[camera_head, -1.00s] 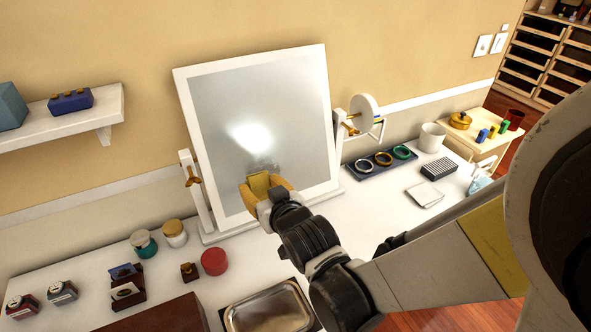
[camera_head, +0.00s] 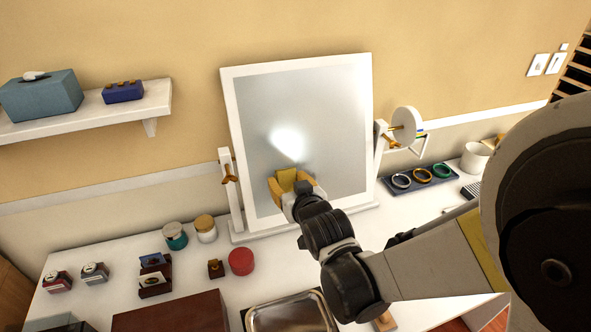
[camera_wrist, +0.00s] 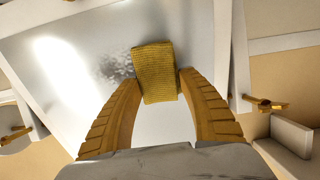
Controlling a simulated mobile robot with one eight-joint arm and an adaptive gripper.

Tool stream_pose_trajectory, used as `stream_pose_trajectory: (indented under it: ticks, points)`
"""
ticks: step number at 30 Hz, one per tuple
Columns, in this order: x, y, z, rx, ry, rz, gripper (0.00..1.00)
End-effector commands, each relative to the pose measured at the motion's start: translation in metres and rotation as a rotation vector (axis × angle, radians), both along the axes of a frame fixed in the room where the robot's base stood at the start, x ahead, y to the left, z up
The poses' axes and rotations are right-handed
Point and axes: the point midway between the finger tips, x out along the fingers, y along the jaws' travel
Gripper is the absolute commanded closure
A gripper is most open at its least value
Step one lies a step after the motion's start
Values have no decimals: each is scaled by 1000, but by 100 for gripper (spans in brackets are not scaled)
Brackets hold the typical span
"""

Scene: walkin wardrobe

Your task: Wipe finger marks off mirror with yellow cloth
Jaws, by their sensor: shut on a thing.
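The mirror (camera_head: 330,120) stands tilted in a white frame on the white table, against the wall. My gripper (camera_head: 292,184) is in front of its lower left part. The gripper's yellow fingers are shut on the yellow cloth (camera_wrist: 155,72), which also shows in the head view (camera_head: 286,178). The cloth is a folded, ribbed pad, at or very near the glass; I cannot tell if it touches. In the wrist view, dark finger marks (camera_wrist: 115,68) show on the mirror (camera_wrist: 190,25) just left of the cloth. The cloth and gripper hide part of the glass.
A metal tray (camera_head: 290,316) and a red round box (camera_head: 241,261) stand in front. Jars (camera_head: 205,228) are left of the mirror. A bracelet tray (camera_head: 425,179) and a round white mirror (camera_head: 406,124) are to its right. A shelf (camera_head: 85,113) juts out upper left.

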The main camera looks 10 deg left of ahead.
Motion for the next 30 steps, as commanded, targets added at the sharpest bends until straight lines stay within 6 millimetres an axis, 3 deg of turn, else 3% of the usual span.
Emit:
stream_pose_trajectory:
  ticks: [30]
  points:
    - [10,6,-4,0,0,0,76]
